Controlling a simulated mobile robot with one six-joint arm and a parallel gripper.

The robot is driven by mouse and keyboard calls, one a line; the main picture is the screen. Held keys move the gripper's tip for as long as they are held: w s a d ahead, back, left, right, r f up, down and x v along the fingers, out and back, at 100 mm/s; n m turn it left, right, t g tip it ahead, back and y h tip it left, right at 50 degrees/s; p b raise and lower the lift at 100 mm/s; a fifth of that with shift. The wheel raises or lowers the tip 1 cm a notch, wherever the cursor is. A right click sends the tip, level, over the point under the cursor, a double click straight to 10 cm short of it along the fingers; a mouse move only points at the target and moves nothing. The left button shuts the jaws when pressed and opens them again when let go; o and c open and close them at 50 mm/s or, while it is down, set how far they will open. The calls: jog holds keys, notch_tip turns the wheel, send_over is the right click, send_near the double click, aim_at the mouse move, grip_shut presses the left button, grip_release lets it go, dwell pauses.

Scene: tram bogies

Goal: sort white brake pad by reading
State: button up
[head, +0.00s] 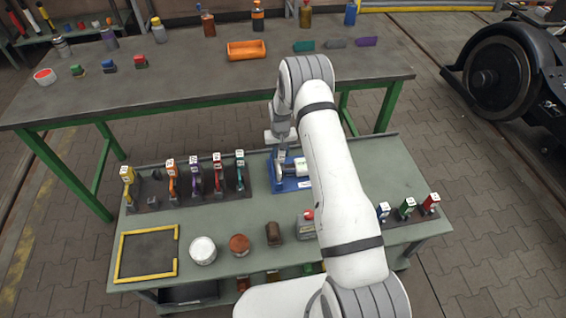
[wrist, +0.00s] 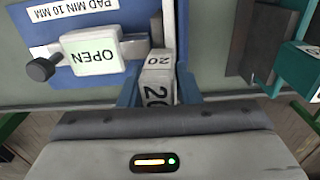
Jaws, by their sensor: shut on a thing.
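The white brake pad (wrist: 157,78) is between my gripper's two blue fingers (wrist: 158,92) in the wrist view, with "20" on its top and front faces. My gripper is shut on it. The pad is at the edge of the blue gauge (wrist: 75,85), whose white block reads "OPEN"; a plate above reads "PAD MIN 10 MM". I cannot tell whether the pad touches the gauge. In the head view, the blue gauge (head: 290,185) stands mid-bench below my gripper (head: 282,152), and my arm partly hides it.
A rack with several coloured pads (head: 195,175) stands left of the gauge. Blue, green and red pads (head: 408,208) stand at the right end. A yellow frame (head: 120,258) lies front left. Another table (head: 180,80) stands behind.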

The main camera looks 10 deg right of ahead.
jog(key=shift+d+r, duration=0.1)
grip_shut()
jog(key=shift+w+d+r+p, duration=0.1)
jog(key=shift+r+p, duration=0.35)
jog(key=shift+r, duration=1.05)
jog(key=shift+r+p, duration=1.1)
jog(key=shift+r, duration=2.35)
